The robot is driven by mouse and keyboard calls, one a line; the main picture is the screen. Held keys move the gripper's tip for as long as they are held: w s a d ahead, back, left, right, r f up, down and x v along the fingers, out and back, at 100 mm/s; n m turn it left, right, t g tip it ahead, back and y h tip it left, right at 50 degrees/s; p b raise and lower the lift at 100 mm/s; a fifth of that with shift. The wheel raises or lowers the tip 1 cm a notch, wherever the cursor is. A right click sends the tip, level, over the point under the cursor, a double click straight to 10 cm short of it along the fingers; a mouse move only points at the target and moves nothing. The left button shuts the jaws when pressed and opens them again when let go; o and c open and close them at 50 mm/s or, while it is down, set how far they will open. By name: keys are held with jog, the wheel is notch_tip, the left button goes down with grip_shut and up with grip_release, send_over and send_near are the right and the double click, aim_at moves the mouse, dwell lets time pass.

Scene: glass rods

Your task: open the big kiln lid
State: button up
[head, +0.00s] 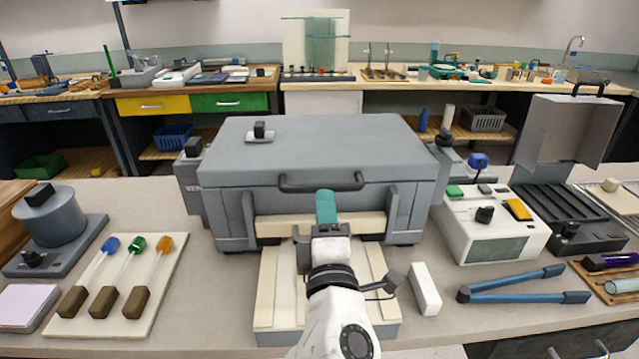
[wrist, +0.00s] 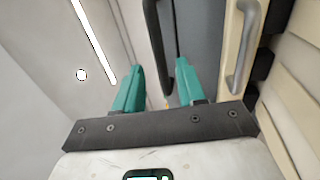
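The big kiln (head: 235,215) is a grey box at the centre of the bench. Its lid (head: 345,140) lies flat and closed on top. A dark bar handle (head: 300,186) runs along the lid's front edge. My gripper (head: 326,195) is in front of the kiln with its teal fingertips at the handle's height. In the wrist view my gripper (wrist: 160,65) has its two fingers spread apart. A dark bar, apparently the lid handle (wrist: 153,25), reaches down between the fingers, nearer the right one. I cannot tell whether it touches. No grip on it shows.
A cream-slatted tray (head: 275,290) lies in front of the kiln under my arm. A rack of coloured rods (head: 110,270) is at left. A white block (head: 425,288), blue tongs (head: 520,285) and a white control box (head: 490,225) are at right. Space above the lid looks clear.

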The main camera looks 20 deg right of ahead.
aim_at(324, 188)
jog(key=x, duration=0.6)
jog(key=shift+d+p, duration=0.15)
jog(key=shift+p, duration=0.15)
grip_shut()
